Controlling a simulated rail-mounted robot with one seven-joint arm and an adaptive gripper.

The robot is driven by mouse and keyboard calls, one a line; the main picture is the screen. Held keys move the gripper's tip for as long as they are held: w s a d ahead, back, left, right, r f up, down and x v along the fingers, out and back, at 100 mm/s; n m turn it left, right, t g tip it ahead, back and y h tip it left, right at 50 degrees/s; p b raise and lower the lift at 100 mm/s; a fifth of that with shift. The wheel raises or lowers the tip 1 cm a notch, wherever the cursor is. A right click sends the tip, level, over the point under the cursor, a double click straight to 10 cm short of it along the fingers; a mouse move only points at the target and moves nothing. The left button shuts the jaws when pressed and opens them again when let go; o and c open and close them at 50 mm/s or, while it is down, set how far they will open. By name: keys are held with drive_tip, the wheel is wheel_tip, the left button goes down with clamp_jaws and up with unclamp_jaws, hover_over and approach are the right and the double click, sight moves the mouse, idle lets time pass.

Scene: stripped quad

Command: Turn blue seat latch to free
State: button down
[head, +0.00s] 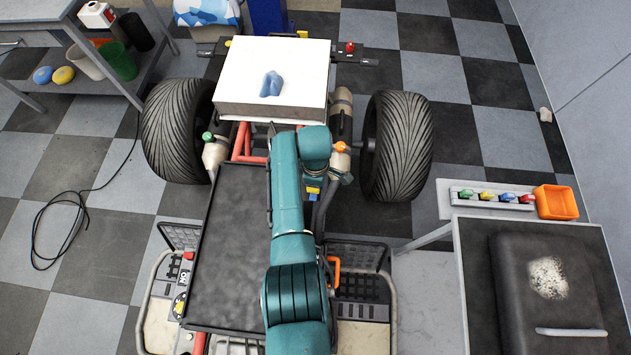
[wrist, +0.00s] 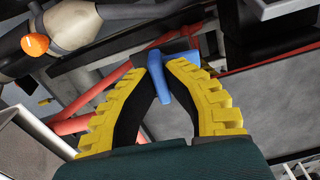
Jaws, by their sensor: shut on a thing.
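The blue seat latch (wrist: 158,90) shows in the wrist view, between the fingers. Its bar points down the picture toward my palm, and a blue crosspiece (wrist: 188,57) lies behind the fingertips. My gripper (wrist: 165,66) has yellow fingers with black pads and is shut on the latch near the tips. In the head view, my teal arm reaches over the stripped quad and hides most of the gripper. A small blue and yellow patch (head: 313,190) shows just right of the arm; I cannot tell which part is latch.
Red frame tubes (wrist: 92,105) and a grey canister with an orange knob (wrist: 35,44) are close to the gripper. A dark flat panel (head: 228,250) lies left of my arm. A white box (head: 240,105) and tyres (head: 398,145) stand at the far end. A bench is at right.

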drive_tip(key=shift+f+n, duration=0.15)
drive_tip(key=shift+n, duration=0.45)
drive_tip(key=shift+s, duration=0.1)
drive_tip(key=c, duration=1.1)
unclamp_jaws()
wheel_tip(320, 180, up, 12)
drive_tip(key=shift+r, duration=0.1)
